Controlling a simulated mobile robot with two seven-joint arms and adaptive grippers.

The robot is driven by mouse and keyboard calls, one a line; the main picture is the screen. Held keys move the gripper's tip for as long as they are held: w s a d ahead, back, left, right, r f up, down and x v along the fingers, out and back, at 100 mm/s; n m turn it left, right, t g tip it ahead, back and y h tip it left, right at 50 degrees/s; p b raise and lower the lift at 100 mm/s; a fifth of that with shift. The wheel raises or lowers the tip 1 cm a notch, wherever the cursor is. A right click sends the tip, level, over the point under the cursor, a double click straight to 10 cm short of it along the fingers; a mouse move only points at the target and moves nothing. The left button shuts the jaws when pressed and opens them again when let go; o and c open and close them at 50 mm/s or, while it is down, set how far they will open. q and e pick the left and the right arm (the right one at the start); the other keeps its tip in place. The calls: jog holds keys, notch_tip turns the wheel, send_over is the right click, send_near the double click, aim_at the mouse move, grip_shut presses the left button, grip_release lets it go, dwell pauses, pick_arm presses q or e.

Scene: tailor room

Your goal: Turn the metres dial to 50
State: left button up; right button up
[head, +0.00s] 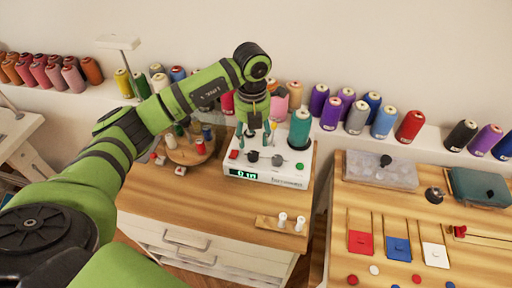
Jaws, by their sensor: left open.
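A white winding machine (265,176) stands on the wooden cabinet top, with a teal spool (300,129) upright on its right rear. Its green display (243,174) appears to read 0 m. Two dark knobs sit on its top, a left knob (253,156) and a right knob (277,160); I cannot read which is the metres dial. A red button (234,154) is on the left and a green button (299,166) on the right. My left gripper (256,134) points down above and behind the knobs, open and empty, apparently apart from them. My right gripper is out of view.
A round wooden stand (190,150) with small spools is left of the machine. A wooden strip (278,226) with two white pegs lies in front. Several thread cones line the wall ledge behind. A second table (420,205) with coloured squares stands right, across a gap.

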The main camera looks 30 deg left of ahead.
aim_at(253, 154)
pick_arm(q)
notch_tip(253, 154, down, 6)
jog(key=shift+s+r+p, duration=0.1)
jog(key=shift+r+p, duration=0.05)
jog(key=shift+p, duration=0.75)
jog(key=shift+f, duration=0.55)
jog(key=shift+c, duration=0.4)
grip_shut()
